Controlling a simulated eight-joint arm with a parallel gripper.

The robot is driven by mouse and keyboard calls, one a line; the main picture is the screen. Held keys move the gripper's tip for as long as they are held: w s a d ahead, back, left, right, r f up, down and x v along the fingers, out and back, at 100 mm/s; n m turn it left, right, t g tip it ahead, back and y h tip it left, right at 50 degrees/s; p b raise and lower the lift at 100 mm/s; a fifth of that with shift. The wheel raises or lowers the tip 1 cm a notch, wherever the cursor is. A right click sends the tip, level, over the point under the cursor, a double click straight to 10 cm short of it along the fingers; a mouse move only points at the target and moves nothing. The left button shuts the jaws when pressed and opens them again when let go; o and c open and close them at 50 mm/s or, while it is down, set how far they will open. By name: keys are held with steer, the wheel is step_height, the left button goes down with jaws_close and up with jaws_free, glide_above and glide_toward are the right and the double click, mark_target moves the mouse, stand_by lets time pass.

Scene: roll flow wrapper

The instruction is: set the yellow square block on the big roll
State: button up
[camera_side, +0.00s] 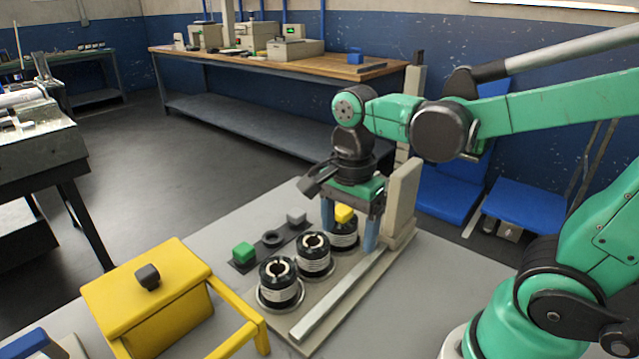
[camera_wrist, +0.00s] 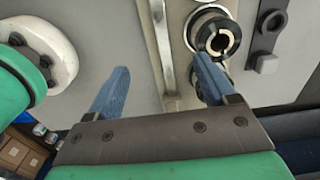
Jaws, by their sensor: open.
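A small yellow square block (camera_side: 344,213) shows on top of the far black roll (camera_side: 344,238) in the side view. Two similar black rolls stand nearer, a middle roll (camera_side: 313,264) and a front roll (camera_side: 278,292); I cannot tell clearly which is the big one. My gripper (camera_side: 349,232) points down, its blue fingers apart on either side of the yellow block, with no clear grip on it. In the wrist view the open gripper (camera_wrist: 158,90) shows one finger overlapping a black roll (camera_wrist: 213,20); the yellow block does not show there.
A dark strip (camera_side: 257,254) behind the rolls carries a green block (camera_side: 243,252), black ring (camera_side: 272,239) and grey block (camera_side: 296,218). A pale rail (camera_side: 340,298) runs along the rolls' right, with a beige upright (camera_side: 402,200) behind. A yellow stand (camera_side: 185,262) bears a dark block (camera_side: 147,277).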

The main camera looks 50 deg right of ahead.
steer(key=a+r, duration=0.5)
steer(key=a, duration=0.2)
steer(key=w+d+f+n+t, duration=0.1)
steer(key=d+n+t, duration=0.2)
steer(key=n, duration=0.6)
steer(key=w+d+f+n+t, duration=0.1)
steer(key=d+f+n+t, duration=0.1)
steer(key=n, duration=0.6)
steer(key=shift+d+f+n+t, duration=0.25)
steer(key=shift+d+n+t, duration=0.15)
steer(key=shift+d+t, duration=0.5)
steer(key=shift+w+a, duration=0.1)
